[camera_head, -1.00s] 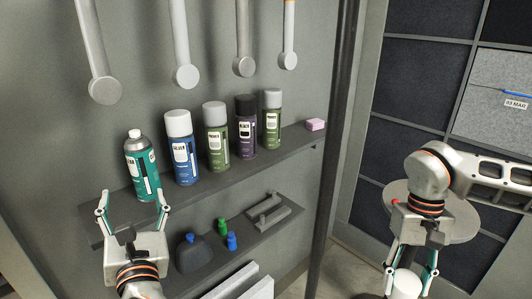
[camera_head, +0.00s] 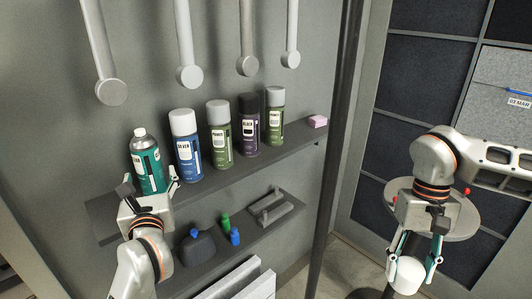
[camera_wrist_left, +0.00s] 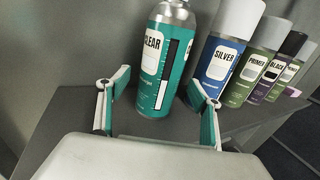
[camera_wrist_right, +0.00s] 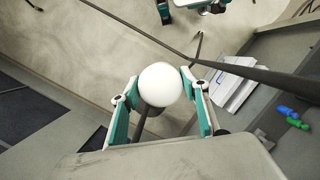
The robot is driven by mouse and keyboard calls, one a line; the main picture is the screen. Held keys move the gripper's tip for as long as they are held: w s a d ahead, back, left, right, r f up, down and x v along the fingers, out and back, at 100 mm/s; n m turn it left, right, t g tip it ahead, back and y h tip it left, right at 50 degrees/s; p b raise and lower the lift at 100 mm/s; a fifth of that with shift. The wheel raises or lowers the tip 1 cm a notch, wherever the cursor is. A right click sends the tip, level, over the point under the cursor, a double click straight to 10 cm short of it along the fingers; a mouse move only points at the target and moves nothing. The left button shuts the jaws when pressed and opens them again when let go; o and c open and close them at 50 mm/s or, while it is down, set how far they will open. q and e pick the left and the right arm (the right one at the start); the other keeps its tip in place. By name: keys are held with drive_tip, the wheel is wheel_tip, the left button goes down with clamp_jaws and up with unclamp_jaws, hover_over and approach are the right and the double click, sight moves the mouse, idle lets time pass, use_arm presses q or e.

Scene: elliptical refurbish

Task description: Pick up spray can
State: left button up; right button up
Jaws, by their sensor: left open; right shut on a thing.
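A teal spray can labelled CLEAR (camera_head: 148,166) with a grey top stands upright at the left end of the upper shelf. It also shows in the left wrist view (camera_wrist_left: 165,65). My left gripper (camera_head: 152,184) is open in front of its lower part, fingertips towards either side of the can; I cannot tell if they touch it. Other spray cans stand in a row to its right: a blue SILVER can (camera_head: 186,150), a green PRIMER can (camera_head: 220,140), a dark BLACK can (camera_head: 249,132) and another green can (camera_head: 275,122). My right gripper (camera_wrist_right: 158,88) is shut on a white round object (camera_wrist_right: 159,82).
The upper shelf (camera_head: 215,178) has a pink block (camera_head: 317,121) at its right end. The lower shelf holds a dark container (camera_head: 197,247) and small green and blue bottles (camera_head: 235,236). Grey bars hang on the wall above. A round stool (camera_head: 455,222) stands behind my right gripper.

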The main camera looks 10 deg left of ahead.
sight(141, 140)
use_arm(q)
drive_tip(key=x, duration=0.3)
drive_tip(key=shift+a+f, duration=0.1)
use_arm(e)
drive_tip(key=shift+r, duration=0.3)
use_arm(q)
drive_tip(key=shift+c, duration=0.5)
drive_tip(key=c, duration=1.3)
drive_tip(key=shift+o, duration=0.2)
wheel_tip(141, 140, up, 10)
drive_tip(key=shift+r+p, duration=0.1)
drive_tip(key=shift+p, duration=0.65)
use_arm(e)
drive_tip(key=shift+r, duration=0.5)
